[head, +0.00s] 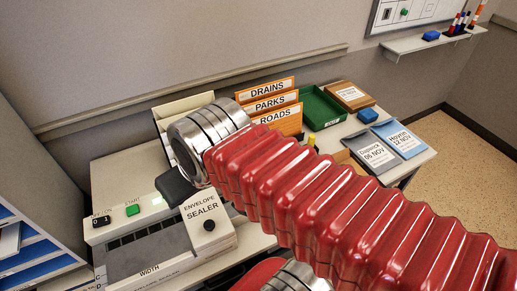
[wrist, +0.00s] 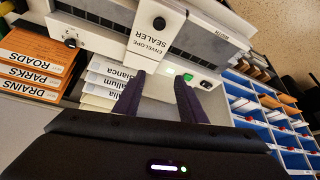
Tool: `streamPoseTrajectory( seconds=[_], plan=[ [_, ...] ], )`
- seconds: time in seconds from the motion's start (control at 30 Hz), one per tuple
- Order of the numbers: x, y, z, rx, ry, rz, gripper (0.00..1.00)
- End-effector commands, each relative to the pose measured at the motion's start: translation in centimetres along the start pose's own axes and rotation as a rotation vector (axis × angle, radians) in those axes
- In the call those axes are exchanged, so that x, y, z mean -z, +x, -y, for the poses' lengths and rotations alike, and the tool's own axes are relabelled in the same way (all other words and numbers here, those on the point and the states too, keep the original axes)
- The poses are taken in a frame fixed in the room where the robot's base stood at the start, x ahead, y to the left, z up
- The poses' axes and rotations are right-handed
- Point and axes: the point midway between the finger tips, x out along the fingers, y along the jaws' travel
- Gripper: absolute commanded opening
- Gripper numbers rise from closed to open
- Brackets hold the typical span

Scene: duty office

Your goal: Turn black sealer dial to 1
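The envelope sealer is a long white and grey machine; its front shows in the head view (head: 165,257) and it lies across the top of the wrist view (wrist: 110,22). In the wrist view, a small black dial (wrist: 71,43) with small marks around it sits near its left end; its setting is too small to read surely. A round black knob (wrist: 159,22) is on the label cover, also in the head view (head: 209,226). My gripper (wrist: 160,76) is open and empty, its dark fingers apart below the cover, right of the dial. In the head view my arm hides much.
A green button (wrist: 188,77) and black switch (wrist: 206,85) are close to the right finger. Orange folders (wrist: 35,65) and white-edged files (wrist: 105,85) stand left. Blue pigeonholes (wrist: 262,115) are right. A green tray (head: 322,108) and clipboards (head: 372,150) lie farther along the desk.

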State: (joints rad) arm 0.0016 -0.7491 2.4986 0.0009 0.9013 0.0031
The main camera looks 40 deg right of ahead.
Motion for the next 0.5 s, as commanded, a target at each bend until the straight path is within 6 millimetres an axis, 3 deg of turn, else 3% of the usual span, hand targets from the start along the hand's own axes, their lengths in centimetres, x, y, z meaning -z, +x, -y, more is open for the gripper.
streamPoseTrajectory(
  seconds=[0.27, 0.5],
  plan=[
    [1.3, 0.5, -2.0, -0.014, 0.25, 0.047, 0.45],
    [3.3, 1.7, -6.5, -0.045, 0.748, 0.119, 0.45]
  ],
)
